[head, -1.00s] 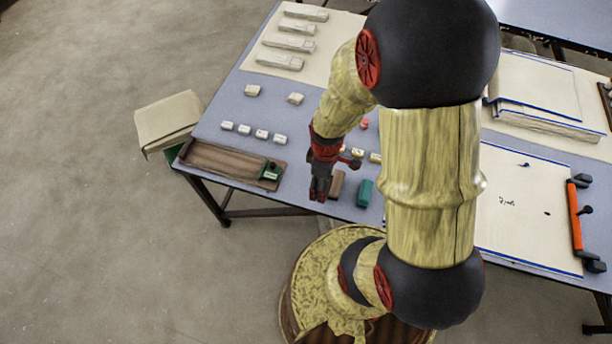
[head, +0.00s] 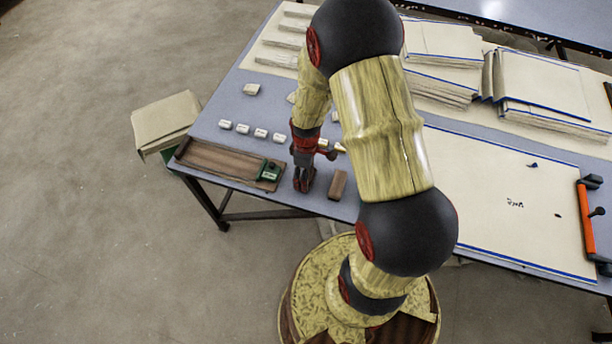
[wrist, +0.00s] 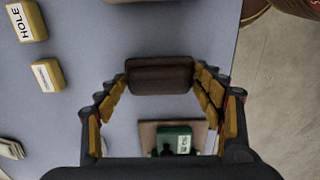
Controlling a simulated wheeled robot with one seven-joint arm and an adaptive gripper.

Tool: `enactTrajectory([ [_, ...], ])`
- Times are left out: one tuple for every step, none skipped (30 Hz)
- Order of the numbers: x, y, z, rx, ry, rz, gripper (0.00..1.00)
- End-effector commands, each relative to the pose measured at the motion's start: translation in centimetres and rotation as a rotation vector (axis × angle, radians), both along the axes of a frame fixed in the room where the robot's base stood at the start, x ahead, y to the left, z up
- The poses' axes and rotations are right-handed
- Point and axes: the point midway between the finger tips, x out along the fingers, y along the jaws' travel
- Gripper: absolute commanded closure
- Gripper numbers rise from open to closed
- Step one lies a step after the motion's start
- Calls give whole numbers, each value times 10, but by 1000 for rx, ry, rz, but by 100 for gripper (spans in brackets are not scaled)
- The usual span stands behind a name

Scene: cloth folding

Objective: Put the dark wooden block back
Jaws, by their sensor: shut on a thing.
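My gripper (head: 303,186) is shut on a dark wooden block (wrist: 160,75), which lies crosswise between the fingertips in the wrist view. In the head view my fingers hide most of this block, and I cannot tell whether it touches the table. My gripper is over the near edge zone of the table, just right of the brown wooden tray (head: 215,165). A lighter brown block (head: 337,185) lies on the table to the right of my gripper.
A green labelled piece (head: 269,170) sits at the tray's right end; it also shows in the wrist view (wrist: 174,141). Several small labelled blocks (head: 243,129) stand in a row behind the tray. A large white sheet (head: 500,190) covers the right side of the table.

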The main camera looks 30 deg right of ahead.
Motion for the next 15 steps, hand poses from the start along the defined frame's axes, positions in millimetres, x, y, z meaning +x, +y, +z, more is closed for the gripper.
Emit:
enactTrajectory([
  [1, 0, -4, -1, -2, 0, 60],
  [1, 0, -4, 0, -3, 0, 60],
  [1, 0, -4, -1, -3, 0, 60],
  [1, -1, -3, -1, -3, 0, 60],
  [1, -1, -3, -1, -3, 0, 60],
  [1, 0, -2, -1, -3, 0, 60],
  [1, 0, -2, -1, -3, 0, 60],
  [1, 0, -3, -1, -3, 0, 60],
  [1, 0, -3, 0, -3, 0, 60],
  [1, 0, -4, 0, -3, 0, 60],
  [1, 0, -5, 0, -3, 0, 60],
  [1, 0, -6, -1, -2, 0, 60],
  [1, 0, -6, -1, -2, 0, 31],
  [1, 0, -6, -1, -2, 0, 29],
  [1, 0, -6, -1, -2, 0, 27],
])
